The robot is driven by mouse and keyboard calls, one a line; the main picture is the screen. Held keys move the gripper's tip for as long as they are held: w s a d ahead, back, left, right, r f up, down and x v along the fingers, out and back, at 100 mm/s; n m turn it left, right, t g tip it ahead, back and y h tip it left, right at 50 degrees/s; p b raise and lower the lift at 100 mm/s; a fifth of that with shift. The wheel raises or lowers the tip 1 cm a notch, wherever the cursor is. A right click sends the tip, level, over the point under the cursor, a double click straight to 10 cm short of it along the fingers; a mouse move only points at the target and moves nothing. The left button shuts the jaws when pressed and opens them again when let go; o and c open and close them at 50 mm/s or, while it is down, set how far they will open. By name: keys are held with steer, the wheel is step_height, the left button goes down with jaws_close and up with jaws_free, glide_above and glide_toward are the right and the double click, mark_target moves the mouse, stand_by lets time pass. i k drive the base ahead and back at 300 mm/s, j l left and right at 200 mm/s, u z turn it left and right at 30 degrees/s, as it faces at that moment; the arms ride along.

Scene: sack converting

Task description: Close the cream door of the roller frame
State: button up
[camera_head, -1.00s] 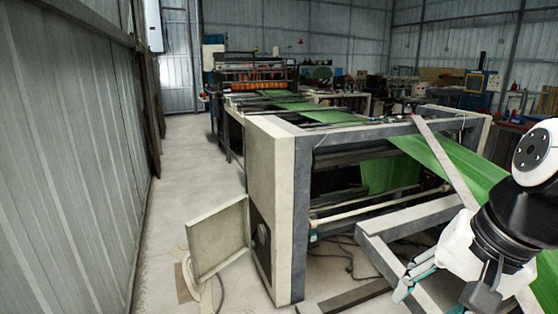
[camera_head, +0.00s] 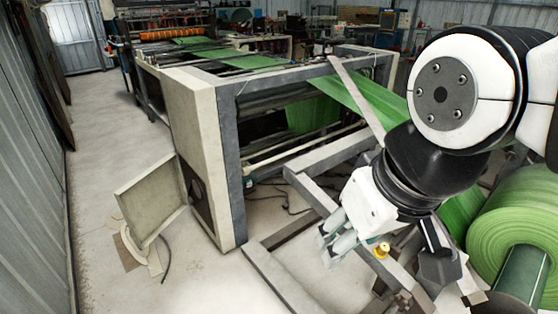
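The cream door (camera_head: 150,200) stands open at the lower near end of the roller frame (camera_head: 200,150). It sticks out to the left, a little above the floor, and its inner side with a raised rim faces me. The opening beside it shows a dark round part (camera_head: 197,190). My gripper (camera_head: 331,237) is to the right of the door, well apart from it, past the frame's near corner post. Its fingers point left and hold nothing that I can see. The gap between them is too unclear to judge.
A corrugated wall (camera_head: 30,150) runs along the left, with clear concrete floor (camera_head: 100,150) before the door. Flat scraps (camera_head: 135,250) and a cable lie under the door. Low grey beams (camera_head: 285,275) and a large green roll (camera_head: 530,225) are at the right.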

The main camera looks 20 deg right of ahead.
mark_target(149, 202)
steer(key=i+j, duration=0.35)
steer(key=i, duration=0.15)
steer(key=i+j, duration=0.35)
steer(key=i, duration=0.15)
steer(key=i+j, duration=0.35)
steer(key=i, duration=0.15)
steer(key=i+j, duration=0.35)
steer(key=i, duration=0.15)
steer(key=i+j+u, duration=0.1)
steer(key=i+j, duration=0.6)
steer(key=i, duration=0.3)
